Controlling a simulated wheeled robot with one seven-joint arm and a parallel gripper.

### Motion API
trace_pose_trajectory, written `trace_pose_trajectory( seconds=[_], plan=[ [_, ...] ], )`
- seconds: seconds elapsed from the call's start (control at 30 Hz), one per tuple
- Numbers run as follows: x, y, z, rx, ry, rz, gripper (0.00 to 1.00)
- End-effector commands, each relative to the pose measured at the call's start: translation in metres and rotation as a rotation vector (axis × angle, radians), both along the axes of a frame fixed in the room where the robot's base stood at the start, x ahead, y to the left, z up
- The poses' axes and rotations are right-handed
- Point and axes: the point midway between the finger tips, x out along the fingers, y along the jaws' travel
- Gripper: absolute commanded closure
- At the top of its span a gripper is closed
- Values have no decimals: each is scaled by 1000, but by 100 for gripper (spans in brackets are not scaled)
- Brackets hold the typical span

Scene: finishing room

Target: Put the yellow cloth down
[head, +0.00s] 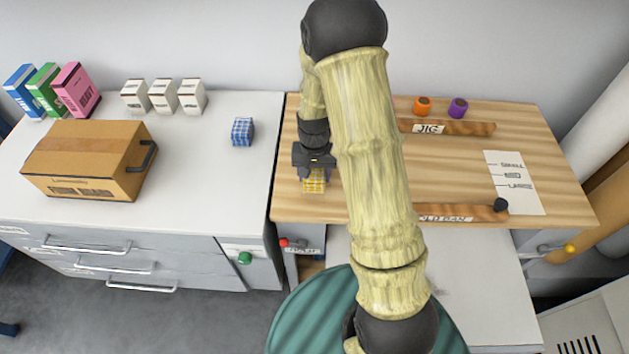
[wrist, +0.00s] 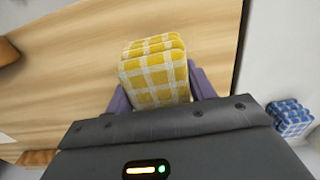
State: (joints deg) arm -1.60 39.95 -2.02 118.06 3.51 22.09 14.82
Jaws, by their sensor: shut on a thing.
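The yellow cloth (head: 314,181) is a folded, yellow-and-white checked bundle. It shows at the left part of the wooden board (head: 455,170) in the head view. In the wrist view the cloth (wrist: 155,72) sits between the two purple fingers. My gripper (head: 314,172) is shut on it and points down over the board near its left edge. I cannot tell whether the cloth touches the board. My arm hides the middle of the board.
A blue checked cloth (head: 243,131) lies on the white counter (head: 215,180) to the left. A cardboard box (head: 85,160) stands further left. A wooden strip marked JIG (head: 460,128), orange (head: 422,106) and purple (head: 458,108) spools, and a paper chart (head: 514,182) are on the board.

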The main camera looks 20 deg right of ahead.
Motion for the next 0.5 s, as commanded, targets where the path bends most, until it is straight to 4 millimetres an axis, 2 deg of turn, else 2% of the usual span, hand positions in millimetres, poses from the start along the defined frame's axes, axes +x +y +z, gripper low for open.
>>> trace_pose_trajectory(
  seconds=[0.13, 0.4, 0.5],
  plan=[
    [0, 0, -4, 0, 1, 0, 74],
    [0, 0, -36, -1, 1, 0, 74],
    [0, 0, -37, 0, -1, 0, 74]
  ],
)
